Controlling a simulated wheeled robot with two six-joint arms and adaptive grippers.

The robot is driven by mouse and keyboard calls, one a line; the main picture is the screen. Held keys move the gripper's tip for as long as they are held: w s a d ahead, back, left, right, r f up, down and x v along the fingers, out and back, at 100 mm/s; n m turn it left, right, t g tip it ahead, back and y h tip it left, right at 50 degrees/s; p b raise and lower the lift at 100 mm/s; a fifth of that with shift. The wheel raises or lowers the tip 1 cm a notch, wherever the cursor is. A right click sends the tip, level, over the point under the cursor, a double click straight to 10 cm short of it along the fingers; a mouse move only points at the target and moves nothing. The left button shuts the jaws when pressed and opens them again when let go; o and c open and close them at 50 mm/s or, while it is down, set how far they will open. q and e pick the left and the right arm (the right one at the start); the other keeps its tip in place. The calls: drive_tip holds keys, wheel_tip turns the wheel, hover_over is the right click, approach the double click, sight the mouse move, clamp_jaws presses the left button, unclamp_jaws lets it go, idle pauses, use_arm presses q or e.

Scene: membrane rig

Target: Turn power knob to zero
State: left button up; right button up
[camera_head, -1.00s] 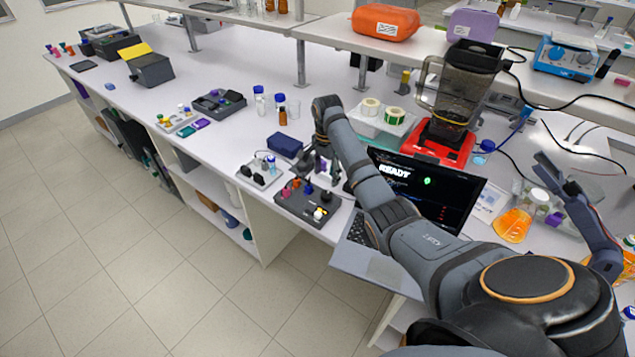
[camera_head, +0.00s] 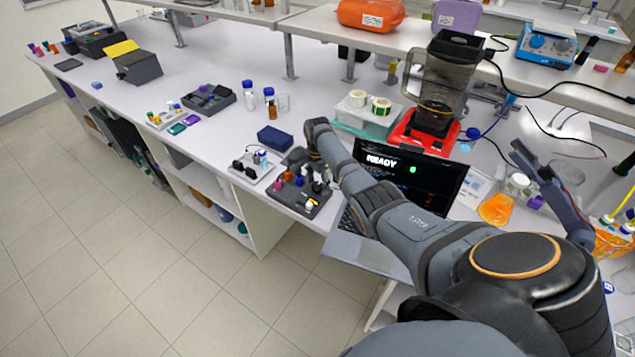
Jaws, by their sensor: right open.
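My right gripper (camera_head: 308,172) hangs from its wrist above the back of a dark grey panel (camera_head: 283,203). It is open and small in the picture, partly hidden by its own wrist, and I see nothing held in it. A small light grey box (camera_head: 251,176) with black parts stands just left of the panel. I cannot tell which part is the power knob or how it is set. My left gripper is not in view.
An open laptop (camera_head: 370,252) showing "READY" lies under my right forearm. A blender with a red base (camera_head: 418,136) and a tray with tape rolls (camera_head: 372,122) stand behind. A dark blue box (camera_head: 274,138) sits behind the panel. An orange flask (camera_head: 496,208) is at right.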

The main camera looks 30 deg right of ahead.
drive_tip(key=c, duration=1.2)
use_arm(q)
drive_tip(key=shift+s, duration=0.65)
